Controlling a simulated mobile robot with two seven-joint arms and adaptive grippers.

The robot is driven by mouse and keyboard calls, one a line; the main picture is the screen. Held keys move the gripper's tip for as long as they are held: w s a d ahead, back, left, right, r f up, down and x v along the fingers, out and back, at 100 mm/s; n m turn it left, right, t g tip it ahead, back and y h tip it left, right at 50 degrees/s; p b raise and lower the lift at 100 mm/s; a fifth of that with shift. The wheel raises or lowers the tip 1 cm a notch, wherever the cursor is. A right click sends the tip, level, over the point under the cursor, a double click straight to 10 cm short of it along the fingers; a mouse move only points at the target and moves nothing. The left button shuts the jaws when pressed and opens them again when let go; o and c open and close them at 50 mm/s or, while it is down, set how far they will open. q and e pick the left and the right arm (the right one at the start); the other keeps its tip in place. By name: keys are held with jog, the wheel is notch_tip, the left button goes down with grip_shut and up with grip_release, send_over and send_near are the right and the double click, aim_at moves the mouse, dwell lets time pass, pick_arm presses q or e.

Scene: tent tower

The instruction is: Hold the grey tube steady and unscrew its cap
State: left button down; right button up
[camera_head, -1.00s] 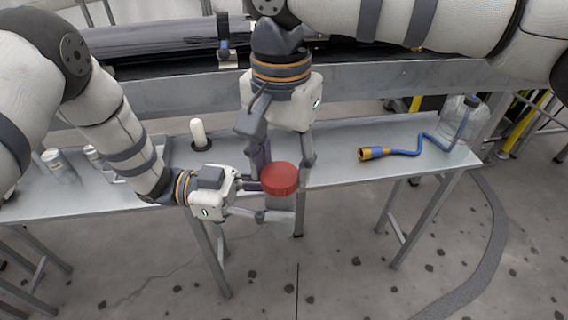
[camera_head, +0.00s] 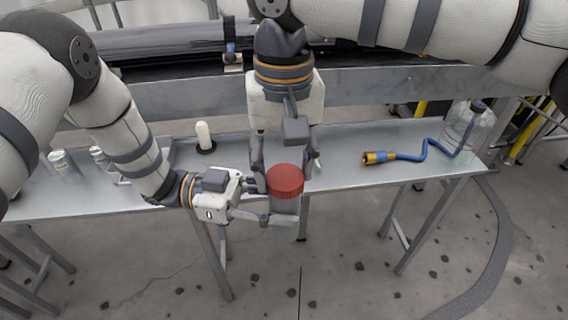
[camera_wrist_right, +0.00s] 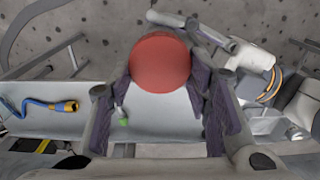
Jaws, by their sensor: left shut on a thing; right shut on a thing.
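The grey tube (camera_head: 286,217) stands upright in front of the table's near edge, with a red cap (camera_head: 285,181) on top. My left gripper (camera_head: 270,204) comes in from the left and is shut around the tube below the cap. My right gripper (camera_head: 284,177) reaches down from above and is shut on the red cap. In the right wrist view the cap (camera_wrist_right: 160,63) sits between the two fingers of this gripper (camera_wrist_right: 160,75). Most of the tube is hidden there below the cap. Whether the cap's thread is loose cannot be seen.
The metal table (camera_head: 335,170) runs behind the tube. On it are a white cylinder on a dark base (camera_head: 204,137), several small canisters (camera_head: 62,163) at left, a blue hose with a brass end (camera_head: 405,156) and a clear bottle (camera_head: 467,127) at right. Open floor lies in front.

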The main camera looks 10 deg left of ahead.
jog(key=shift+r, duration=1.05)
